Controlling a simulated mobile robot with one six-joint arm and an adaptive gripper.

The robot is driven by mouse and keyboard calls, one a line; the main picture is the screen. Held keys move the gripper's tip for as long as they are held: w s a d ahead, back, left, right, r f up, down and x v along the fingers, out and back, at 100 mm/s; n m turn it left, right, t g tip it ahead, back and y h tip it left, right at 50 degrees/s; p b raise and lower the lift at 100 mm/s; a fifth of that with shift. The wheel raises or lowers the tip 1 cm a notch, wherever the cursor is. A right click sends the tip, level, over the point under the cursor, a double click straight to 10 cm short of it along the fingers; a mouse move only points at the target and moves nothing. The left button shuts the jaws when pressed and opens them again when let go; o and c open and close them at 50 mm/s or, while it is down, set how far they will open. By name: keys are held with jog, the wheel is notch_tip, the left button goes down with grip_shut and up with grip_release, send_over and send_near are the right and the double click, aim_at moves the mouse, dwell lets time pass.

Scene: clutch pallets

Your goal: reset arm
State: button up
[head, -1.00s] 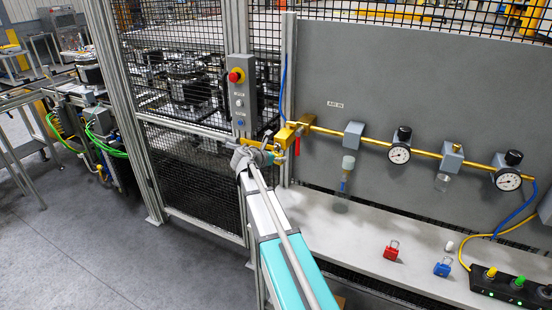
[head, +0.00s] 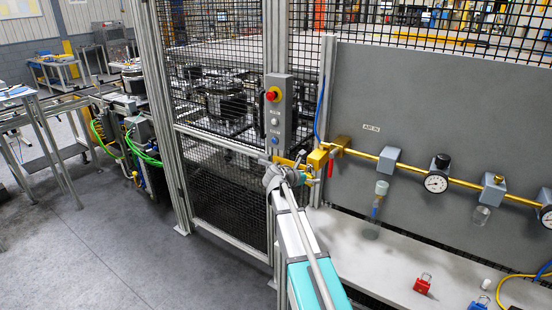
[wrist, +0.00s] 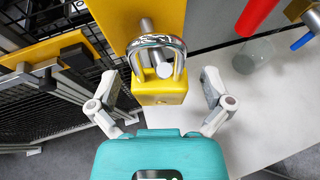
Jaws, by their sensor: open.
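My gripper (head: 294,168) is at the end of my outstretched arm, close to the yellow fittings at the left end of the air line (head: 362,154). In the wrist view its two fingers (wrist: 161,88) are spread apart. A yellow block with a curved metal shackle (wrist: 160,93) sits between them, with a gap on each side, so nothing is gripped. A metal pin shows behind the shackle, against a yellow plate (wrist: 112,22). In the head view my gripper partly hides this spot.
A grey control box with a red button (head: 272,95) is on the fence post just above my gripper. A red padlock (head: 423,284) and a blue padlock (head: 478,304) are on the white shelf (head: 385,262). Pressure gauges (head: 436,183) line the panel. Open floor (head: 110,240) lies to the left.

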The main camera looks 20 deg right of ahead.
jog(key=s+a+f+m+g+y, duration=0.1)
jog(key=s+a+f+m+y, duration=0.2)
jog(key=s+a+m, duration=0.4)
jog(key=s+a+f+m+g+y, duration=0.2)
jog(key=s+a+f+m+y, duration=0.2)
jog(key=s+a+m, duration=0.4)
jog(key=s+a+f+m+g+y, duration=0.2)
jog(key=s+a+f+m+y, duration=0.2)
jog(key=s+a+m, duration=0.3)
jog(key=s+a+y, duration=0.1)
jog(key=s+a, duration=0.2)
jog(key=s, duration=0.2)
jog(key=shift+f+y, duration=0.25)
jog(key=shift+y, duration=0.05)
jog(key=shift+a, duration=0.15)
dwell(0.7)
jog(key=c, duration=0.6)
